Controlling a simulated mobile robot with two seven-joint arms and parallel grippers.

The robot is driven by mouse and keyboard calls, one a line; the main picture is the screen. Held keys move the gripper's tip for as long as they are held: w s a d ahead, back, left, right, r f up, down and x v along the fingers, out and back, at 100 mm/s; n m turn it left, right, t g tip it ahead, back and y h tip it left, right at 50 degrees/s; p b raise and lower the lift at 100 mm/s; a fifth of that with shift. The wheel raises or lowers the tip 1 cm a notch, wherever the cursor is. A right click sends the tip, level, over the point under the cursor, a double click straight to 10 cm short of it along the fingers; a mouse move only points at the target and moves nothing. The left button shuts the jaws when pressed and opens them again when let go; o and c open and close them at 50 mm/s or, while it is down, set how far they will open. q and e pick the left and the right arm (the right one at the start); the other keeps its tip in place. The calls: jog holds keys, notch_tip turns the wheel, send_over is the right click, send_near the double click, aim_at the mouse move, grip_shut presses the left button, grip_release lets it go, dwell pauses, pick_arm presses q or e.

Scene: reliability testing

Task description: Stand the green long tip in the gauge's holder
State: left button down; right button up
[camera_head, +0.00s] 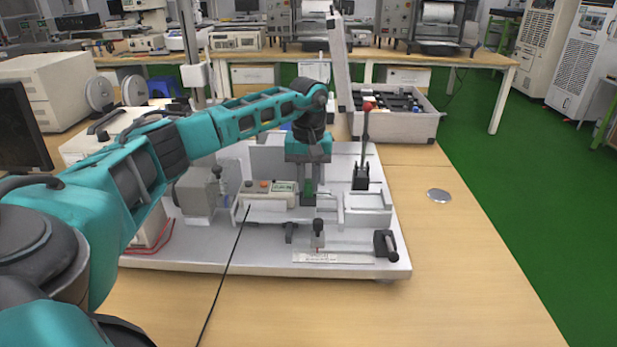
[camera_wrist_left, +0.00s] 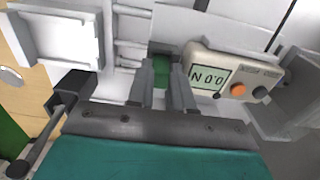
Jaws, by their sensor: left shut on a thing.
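My left gripper (camera_head: 308,203) points down over the gauge stand, its fingers shut on the green long tip (camera_head: 308,187). In the left wrist view the green tip (camera_wrist_left: 160,69) shows between the two fingertips (camera_wrist_left: 162,92); its lower end is hidden. The force gauge (camera_head: 266,195) lies just left of the gripper in the head view. In the left wrist view the gauge (camera_wrist_left: 245,72) is to the right of the fingers, its display reading about 0.0 N. I cannot tell whether the tip touches the gauge's holder, which I cannot make out.
The stand's white base plate (camera_head: 220,254) carries a lever with a red knob (camera_head: 366,106) right of the gripper and a black crank handle (camera_head: 386,245) in front. A grey parts crate (camera_head: 413,126) stands behind. A metal disc (camera_head: 439,195) lies on the otherwise clear table at right.

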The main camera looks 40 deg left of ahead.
aim_at(309, 181)
pick_arm(q)
jog(key=c, duration=1)
grip_release()
jog(key=shift+f, duration=0.1)
jog(key=shift+r, duration=0.35)
jog(key=shift+r+p, duration=0.8)
jog(key=shift+r, duration=5.5)
pick_arm(e)
jog(key=shift+s+d+r, duration=0.2)
jog(key=shift+d+r, duration=0.05)
jog(key=shift+d, duration=0.1)
jog(key=shift+a+r, duration=0.1)
